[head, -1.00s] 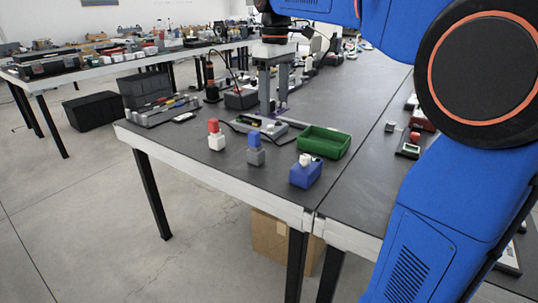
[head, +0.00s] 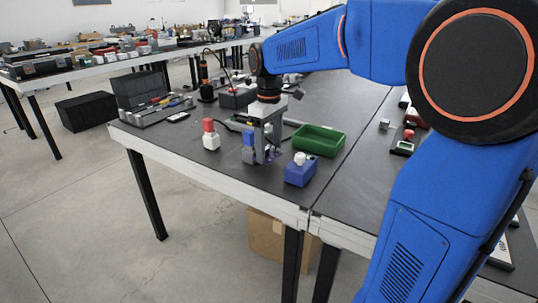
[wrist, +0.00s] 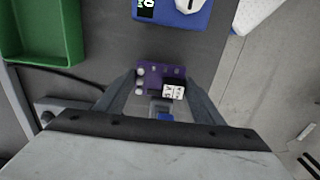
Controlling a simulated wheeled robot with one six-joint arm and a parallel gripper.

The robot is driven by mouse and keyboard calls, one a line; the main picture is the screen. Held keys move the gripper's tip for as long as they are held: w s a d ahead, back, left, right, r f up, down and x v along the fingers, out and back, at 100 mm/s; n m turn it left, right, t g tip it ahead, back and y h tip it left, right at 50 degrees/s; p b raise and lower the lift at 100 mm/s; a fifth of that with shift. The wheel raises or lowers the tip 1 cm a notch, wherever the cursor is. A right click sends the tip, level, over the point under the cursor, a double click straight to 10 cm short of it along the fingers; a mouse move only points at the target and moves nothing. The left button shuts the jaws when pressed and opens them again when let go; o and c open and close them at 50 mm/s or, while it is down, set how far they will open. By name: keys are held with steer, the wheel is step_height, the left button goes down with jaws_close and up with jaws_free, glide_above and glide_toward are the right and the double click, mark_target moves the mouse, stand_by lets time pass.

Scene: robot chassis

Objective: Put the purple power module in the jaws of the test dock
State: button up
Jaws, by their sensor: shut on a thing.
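The purple power module (wrist: 150,72), with pale round studs and a black-and-white block, sits between the fingers of my gripper (wrist: 160,90) in the wrist view. In the head view, my gripper (head: 264,150) is shut on the module (head: 273,155) and points down near the front of the dark table. A grey block with a blue top (head: 248,141) stands just left of the fingers, partly hidden by them. Its blue part (wrist: 165,115) seems to show below the module in the wrist view. I cannot tell for sure which object is the test dock.
A blue box with a white top (head: 300,172) stands right of the gripper, close to it. A green tray (head: 318,139) lies behind that box. A white block with a red top (head: 210,136) stands to the left. The table's front edge (head: 225,185) is near.

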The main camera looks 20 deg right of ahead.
steer(key=shift+f, duration=1.35)
steer(key=shift+f, duration=0.15)
steer(key=o, duration=1.1)
